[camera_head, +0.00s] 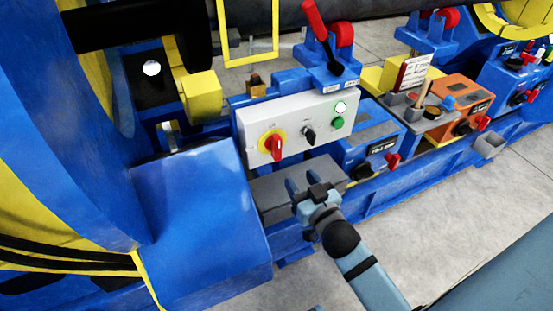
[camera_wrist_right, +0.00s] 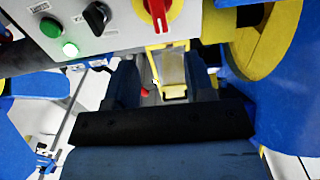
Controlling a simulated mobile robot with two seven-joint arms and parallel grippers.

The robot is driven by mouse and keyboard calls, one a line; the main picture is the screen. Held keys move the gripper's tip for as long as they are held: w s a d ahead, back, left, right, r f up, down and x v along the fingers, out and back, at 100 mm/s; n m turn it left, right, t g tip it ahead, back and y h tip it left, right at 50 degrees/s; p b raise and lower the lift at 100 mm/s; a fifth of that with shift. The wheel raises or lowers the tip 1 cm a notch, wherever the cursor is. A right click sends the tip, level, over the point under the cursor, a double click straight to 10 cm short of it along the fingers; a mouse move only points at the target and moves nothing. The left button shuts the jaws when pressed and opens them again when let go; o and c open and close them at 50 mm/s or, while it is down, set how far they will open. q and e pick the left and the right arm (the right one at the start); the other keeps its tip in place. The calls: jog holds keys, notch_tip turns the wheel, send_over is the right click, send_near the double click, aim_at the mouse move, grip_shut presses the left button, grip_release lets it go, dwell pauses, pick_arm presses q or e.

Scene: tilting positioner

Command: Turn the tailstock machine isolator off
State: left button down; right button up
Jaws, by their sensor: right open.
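The isolator (camera_head: 273,146) is a red handle on a yellow disc at the left of a pale control panel (camera_head: 290,120). Its handle stands roughly upright. In the right wrist view the red isolator handle (camera_wrist_right: 158,12) is at the top edge, partly cut off. My right gripper (camera_head: 306,188) is open and empty, below and in front of the panel, apart from the isolator. In the right wrist view its two fingers (camera_wrist_right: 160,85) are spread, with the isolator beyond and above them. My left gripper is not in view.
The panel also has a black rotary switch (camera_head: 308,134), a green button (camera_head: 337,123) and a bright white lamp (camera_head: 340,107). A red-handled lever (camera_head: 318,25) rises behind the panel. A large blue housing (camera_head: 195,215) stands left of my gripper. Grey floor (camera_head: 440,220) is clear at the right.

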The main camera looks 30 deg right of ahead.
aim_at(279, 148)
pick_arm(q)
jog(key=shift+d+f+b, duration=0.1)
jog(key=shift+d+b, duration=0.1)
jog(key=shift+b, duration=0.45)
pick_arm(e)
jog(key=w, duration=0.9)
jog(key=w+d, duration=0.1)
jog(key=w, duration=0.3)
jog(key=shift+w, duration=0.4)
jog(key=shift+c, duration=0.5)
grip_shut()
